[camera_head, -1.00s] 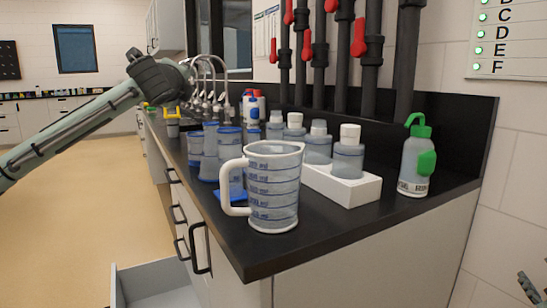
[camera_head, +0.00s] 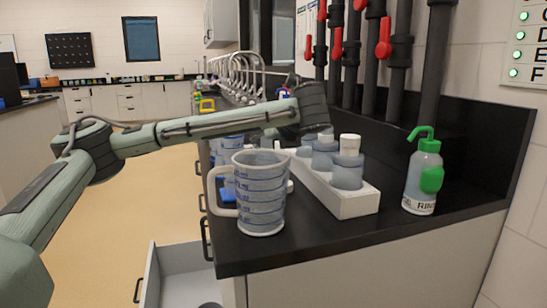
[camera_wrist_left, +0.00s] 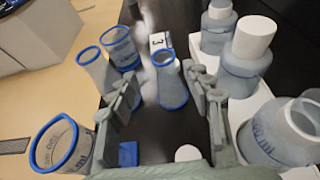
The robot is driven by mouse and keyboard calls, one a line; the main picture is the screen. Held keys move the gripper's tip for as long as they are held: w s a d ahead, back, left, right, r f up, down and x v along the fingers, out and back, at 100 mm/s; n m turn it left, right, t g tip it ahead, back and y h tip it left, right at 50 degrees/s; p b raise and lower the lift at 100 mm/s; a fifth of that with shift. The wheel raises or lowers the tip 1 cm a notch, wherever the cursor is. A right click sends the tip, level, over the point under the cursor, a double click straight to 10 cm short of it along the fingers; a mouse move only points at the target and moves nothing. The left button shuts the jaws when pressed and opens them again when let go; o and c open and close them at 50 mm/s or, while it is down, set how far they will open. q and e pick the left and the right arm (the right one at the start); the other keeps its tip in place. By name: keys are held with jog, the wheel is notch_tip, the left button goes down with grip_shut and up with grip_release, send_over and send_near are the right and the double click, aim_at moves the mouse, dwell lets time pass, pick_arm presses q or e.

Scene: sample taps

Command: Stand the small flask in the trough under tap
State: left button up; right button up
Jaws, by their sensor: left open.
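A small clear conical flask (camera_wrist_left: 171,88) with blue edging stands on the black bench in the left wrist view. My left gripper (camera_wrist_left: 163,78) is open, with one finger on each side of the flask's line and the flask at or just beyond the fingertips. I cannot tell whether they touch. In the head view my left wrist hangs over the bench behind the bottles, and its fingers and the flask are hidden. A row of curved taps (camera_head: 245,70) runs along the bench further back. I cannot make out the trough under them. My right gripper is out of view.
Blue-rimmed vessels (camera_wrist_left: 120,48) stand left of the flask, with another beaker (camera_wrist_left: 60,147) nearer. A white rack (camera_head: 350,203) of bottles is close on the right. A measuring jug (camera_head: 262,195) and a green-capped wash bottle (camera_head: 424,178) stand in front. A drawer (camera_head: 180,275) is open below.

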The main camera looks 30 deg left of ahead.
pick_arm(q)
jog(key=x, duration=0.6)
jog(key=shift+w+d, duration=0.1)
jog(key=shift+w, duration=0.2)
jog(key=shift+c, duration=0.5)
grip_shut()
